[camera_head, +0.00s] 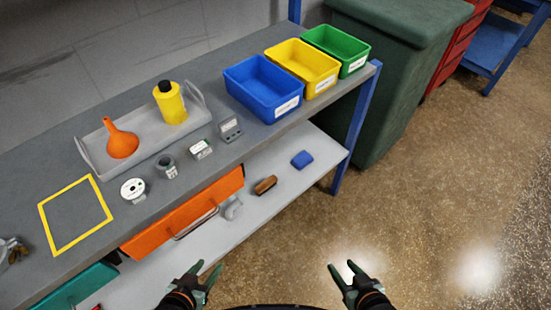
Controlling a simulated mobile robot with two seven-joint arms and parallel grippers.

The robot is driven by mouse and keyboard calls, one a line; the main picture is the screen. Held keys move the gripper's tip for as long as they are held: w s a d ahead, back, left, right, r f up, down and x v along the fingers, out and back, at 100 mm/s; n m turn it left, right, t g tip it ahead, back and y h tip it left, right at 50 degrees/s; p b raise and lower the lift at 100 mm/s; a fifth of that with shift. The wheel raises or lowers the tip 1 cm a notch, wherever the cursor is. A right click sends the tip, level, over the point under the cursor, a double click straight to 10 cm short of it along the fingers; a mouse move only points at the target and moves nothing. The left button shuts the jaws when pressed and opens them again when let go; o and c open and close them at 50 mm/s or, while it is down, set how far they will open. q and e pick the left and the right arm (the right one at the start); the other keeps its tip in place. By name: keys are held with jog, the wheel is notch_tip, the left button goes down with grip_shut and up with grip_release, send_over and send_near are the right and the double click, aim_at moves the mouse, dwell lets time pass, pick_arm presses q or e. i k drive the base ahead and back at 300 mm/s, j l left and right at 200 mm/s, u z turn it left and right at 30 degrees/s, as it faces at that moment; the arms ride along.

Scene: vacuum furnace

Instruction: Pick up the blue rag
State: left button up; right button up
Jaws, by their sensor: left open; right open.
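The blue rag (302,159) is a small folded blue pad. It lies on the white lower shelf (262,212) of the workbench, near the shelf's right end. My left gripper (208,268) is open and empty at the bottom of the view, in front of the bench. My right gripper (350,268) is open and empty over the floor, below and to the right of the rag in the picture. Both grippers are well apart from the rag.
A brown brush (265,185) lies left of the rag. An orange drawer (185,215) sits under the bench top. A blue bench leg (355,125) stands right of the rag. Blue (262,90), yellow (303,68) and green bins stand above. The floor (430,220) in front is clear.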

aim_at(302, 160)
jog(key=i+l+u, duration=0.1)
jog(key=l+u, duration=0.2)
jog(key=u, duration=0.2)
jog(key=l+u, duration=0.8)
jog(key=l, duration=0.45)
